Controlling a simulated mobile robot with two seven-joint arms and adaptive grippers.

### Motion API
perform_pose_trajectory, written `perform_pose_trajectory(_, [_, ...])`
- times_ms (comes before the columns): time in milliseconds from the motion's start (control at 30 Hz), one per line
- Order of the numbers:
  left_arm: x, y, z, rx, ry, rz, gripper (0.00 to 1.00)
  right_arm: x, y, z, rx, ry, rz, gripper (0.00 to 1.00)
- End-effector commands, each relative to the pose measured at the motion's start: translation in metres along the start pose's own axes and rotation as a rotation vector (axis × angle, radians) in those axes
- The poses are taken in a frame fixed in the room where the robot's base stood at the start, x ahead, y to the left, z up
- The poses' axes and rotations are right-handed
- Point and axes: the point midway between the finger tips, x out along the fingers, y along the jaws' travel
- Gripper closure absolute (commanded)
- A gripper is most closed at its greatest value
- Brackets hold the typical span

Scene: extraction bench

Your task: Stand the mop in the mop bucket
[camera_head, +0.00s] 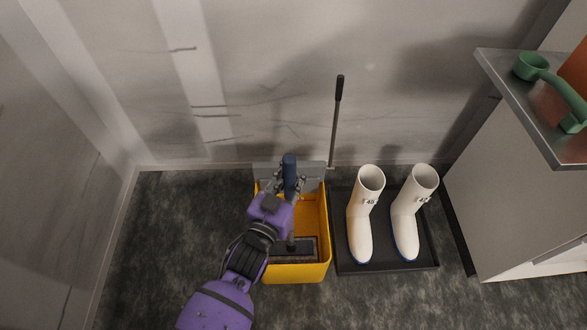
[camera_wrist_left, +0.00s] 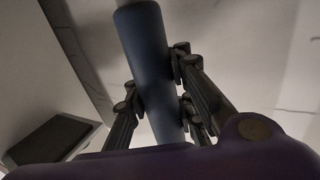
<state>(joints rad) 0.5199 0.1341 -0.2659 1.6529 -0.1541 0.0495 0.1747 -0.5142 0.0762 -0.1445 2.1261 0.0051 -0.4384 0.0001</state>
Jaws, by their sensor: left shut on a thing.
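The yellow mop bucket (camera_head: 325,235) stands on the floor near the back wall. The mop's blue handle grip (camera_head: 289,162) points up toward the camera, and it fills the middle of the left wrist view (camera_wrist_left: 145,60). Its flat, dark head (camera_head: 300,254) shows within the bucket's rim; I cannot tell whether it rests on the bottom. My left gripper (camera_head: 289,182) is shut around the blue handle above the bucket. My purple arm hides the bucket's left side and part of the mop. My right gripper is not in view.
A thin rod with a black grip (camera_head: 339,88) rises at the bucket's back right corner. White boots (camera_head: 361,220) stand on a black tray (camera_head: 390,268) right of the bucket. A counter (camera_head: 510,190) carrying a green object (camera_head: 533,67) is farther right. The floor at left is clear.

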Motion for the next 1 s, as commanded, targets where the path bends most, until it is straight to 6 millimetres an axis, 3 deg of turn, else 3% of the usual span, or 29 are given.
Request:
perform_pose_trajectory(500, [0.003, 0.0, 0.038, -0.001, 0.005, 0.0, 1.0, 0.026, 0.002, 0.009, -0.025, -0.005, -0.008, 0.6])
perform_pose_trajectory(967, [0.003, 0.0, 0.041, 0.0, 0.007, 0.0, 1.0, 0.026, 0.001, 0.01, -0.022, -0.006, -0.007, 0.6])
perform_pose_trajectory(1000, [0.003, 0.0, 0.041, 0.0, 0.007, 0.0, 0.87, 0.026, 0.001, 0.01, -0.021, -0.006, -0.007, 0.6])
